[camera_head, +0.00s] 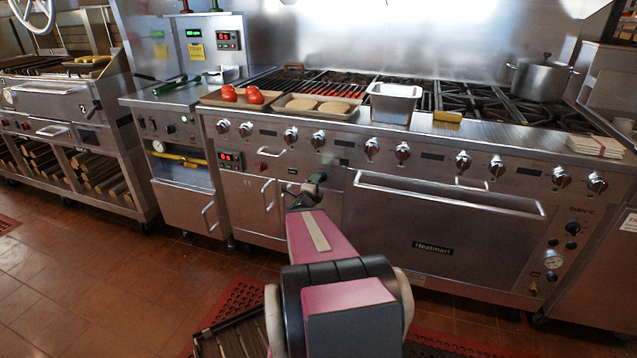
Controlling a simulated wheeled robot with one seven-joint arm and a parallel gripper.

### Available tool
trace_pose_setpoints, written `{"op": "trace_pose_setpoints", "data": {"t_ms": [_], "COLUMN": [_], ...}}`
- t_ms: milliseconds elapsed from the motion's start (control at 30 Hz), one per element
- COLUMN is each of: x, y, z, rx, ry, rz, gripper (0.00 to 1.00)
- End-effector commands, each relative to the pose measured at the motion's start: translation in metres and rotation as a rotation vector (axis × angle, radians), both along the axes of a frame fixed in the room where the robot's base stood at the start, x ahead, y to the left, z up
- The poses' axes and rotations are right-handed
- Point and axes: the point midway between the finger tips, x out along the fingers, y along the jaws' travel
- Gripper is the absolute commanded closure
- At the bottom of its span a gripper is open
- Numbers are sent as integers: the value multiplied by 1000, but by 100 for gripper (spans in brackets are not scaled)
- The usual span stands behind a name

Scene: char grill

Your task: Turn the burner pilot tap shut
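My arm reaches forward from the bottom of the head view, and my gripper (312,185) is at the front of the range, below the row of knobs. The gripper looks small and dark here. Its fingers overlap a dark fitting on the steel front, so I cannot tell whether they are open or shut or touching it. This fitting may be the burner pilot tap, but its handle cannot be made out. A small red knob (262,166) sits on the panel to the left of the gripper, beside a red digital display (230,160).
The range front has a row of round knobs (371,148) and a long oven handle (450,194) to the gripper's right. Door handles (268,194) stick out to its left. Trays, a steel pan (393,101) and a pot (540,78) stand on top. Red mats lie on the tiled floor.

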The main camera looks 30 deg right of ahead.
Motion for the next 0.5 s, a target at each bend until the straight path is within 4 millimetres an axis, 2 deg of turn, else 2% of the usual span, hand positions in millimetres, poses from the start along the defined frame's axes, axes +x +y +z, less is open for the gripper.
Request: {"op": "trace_pose_setpoints", "data": {"t_ms": [33,200,500], "x": [-10,-28,-42], "y": [10,31,48], "z": [1,1,0], "rx": [1,0,1], "ry": [1,0,-1], "rz": [1,1,-1], "gripper": [36,36,36]}}
